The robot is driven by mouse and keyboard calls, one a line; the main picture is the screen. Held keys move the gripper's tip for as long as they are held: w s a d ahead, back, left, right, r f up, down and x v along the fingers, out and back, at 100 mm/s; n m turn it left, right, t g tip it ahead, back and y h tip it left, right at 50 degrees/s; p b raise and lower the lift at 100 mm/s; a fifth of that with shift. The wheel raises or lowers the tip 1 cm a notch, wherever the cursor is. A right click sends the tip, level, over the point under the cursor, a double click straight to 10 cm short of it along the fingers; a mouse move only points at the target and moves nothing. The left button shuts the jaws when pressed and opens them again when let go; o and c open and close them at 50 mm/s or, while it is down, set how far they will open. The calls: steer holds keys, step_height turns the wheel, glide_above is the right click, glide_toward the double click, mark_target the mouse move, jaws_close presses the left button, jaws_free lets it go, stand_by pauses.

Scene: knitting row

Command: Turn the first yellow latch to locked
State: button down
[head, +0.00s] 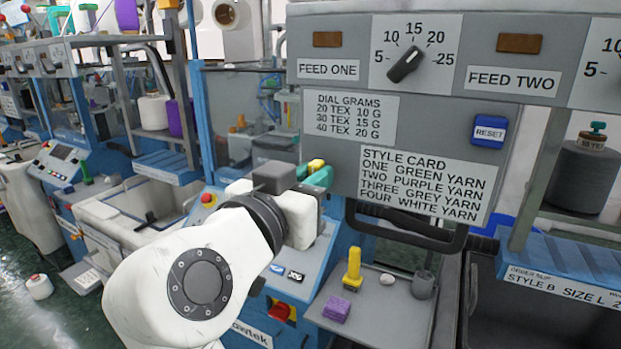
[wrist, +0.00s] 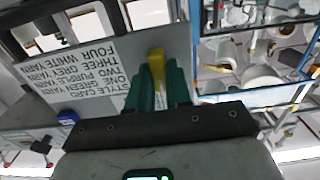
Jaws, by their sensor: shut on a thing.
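The yellow latch (head: 316,165) is at the left edge of the grey machine panel (head: 345,150), beside the style card. In the wrist view the latch (wrist: 156,62) stands upright between my two green fingers, its top end showing beyond them. My gripper (head: 321,176) is shut on the latch; the wrist view shows its fingers (wrist: 157,88) on either side. The latch's base is hidden by the fingers and my arm covers the area below it in the head view.
A black handle bar (head: 420,232) runs under the panel. Below it, a shelf (head: 395,315) holds a yellow tool (head: 352,270), a purple block (head: 337,309) and a grey cup (head: 423,285). A blue reset button (head: 488,132) and a dial (head: 404,65) are on the panel.

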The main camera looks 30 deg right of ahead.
steer(key=shift+f+b, duration=0.1)
steer(key=shift+b, duration=0.3)
steer(key=shift+s+d+f+m+b, duration=0.1)
steer(key=shift+m+b, duration=4.35)
steer(key=shift+b, duration=0.9)
steer(key=shift+s+d+f+m+b, duration=0.1)
steer(key=shift+m+b, duration=4.35)
steer(key=shift+b, duration=0.9)
steer(key=c, duration=1.1)
jaws_free()
steer(key=shift+a, duration=0.15)
steer(key=v, duration=1)
steer(key=shift+s+a+b, duration=0.2)
steer(key=shift+a+b, duration=0.05)
steer(key=shift+b, duration=0.05)
